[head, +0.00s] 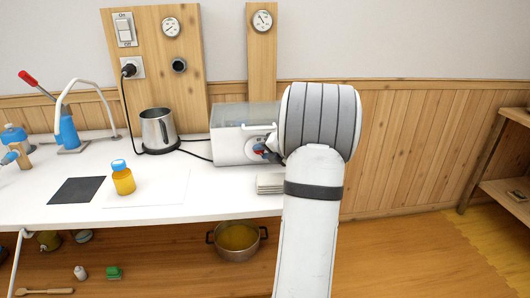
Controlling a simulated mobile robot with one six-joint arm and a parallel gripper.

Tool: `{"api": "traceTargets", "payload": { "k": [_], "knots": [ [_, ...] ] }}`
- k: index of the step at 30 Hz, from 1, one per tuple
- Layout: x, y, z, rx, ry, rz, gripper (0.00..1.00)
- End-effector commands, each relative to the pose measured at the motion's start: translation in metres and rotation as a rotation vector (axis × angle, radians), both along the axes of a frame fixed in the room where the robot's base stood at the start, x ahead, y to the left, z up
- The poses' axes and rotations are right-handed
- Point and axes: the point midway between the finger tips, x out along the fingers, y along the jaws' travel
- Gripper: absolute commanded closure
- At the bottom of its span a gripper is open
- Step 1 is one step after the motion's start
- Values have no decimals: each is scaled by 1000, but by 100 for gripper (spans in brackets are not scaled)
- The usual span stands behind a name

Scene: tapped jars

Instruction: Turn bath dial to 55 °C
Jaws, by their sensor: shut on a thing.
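The white water bath (228,147) stands on the bench with a clear lid or upper part. Its round dial (254,145) is on the front face, partly covered by my gripper. My gripper (264,151) is at the bath's front, shut on the dial, with small red and blue parts showing there. My arm hides the bath's right end and most of the gripper. The dial's scale and pointer are too small and covered to read.
A steel kettle (158,130) stands left of the bath, with cables between them. An amber jar with a blue cap (123,180) is on the white bench (190,205). A pale stack (270,184) lies below the gripper. A pot (238,241) sits underneath.

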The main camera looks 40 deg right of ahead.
Motion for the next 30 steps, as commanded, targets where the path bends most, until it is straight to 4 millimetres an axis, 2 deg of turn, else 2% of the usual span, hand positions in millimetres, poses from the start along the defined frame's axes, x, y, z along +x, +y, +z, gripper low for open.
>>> {"api": "traceTargets", "payload": {
  "k": [1, 7, 8, 15, 23, 26, 30],
  "knots": [
    [0, -5, 5, -6, -7, -11, 90],
    [0, -5, 5, -7, -7, -12, 90],
    [0, -5, 5, -7, -7, -12, 65],
    [0, -3, 2, -4, -2, -6, 46],
    [-2, -2, 2, -2, -1, -4, 46],
    [-10, -3, 7, -4, -2, -5, 46],
    [-31, -5, 19, -3, -1, -7, 46]
  ]
}}
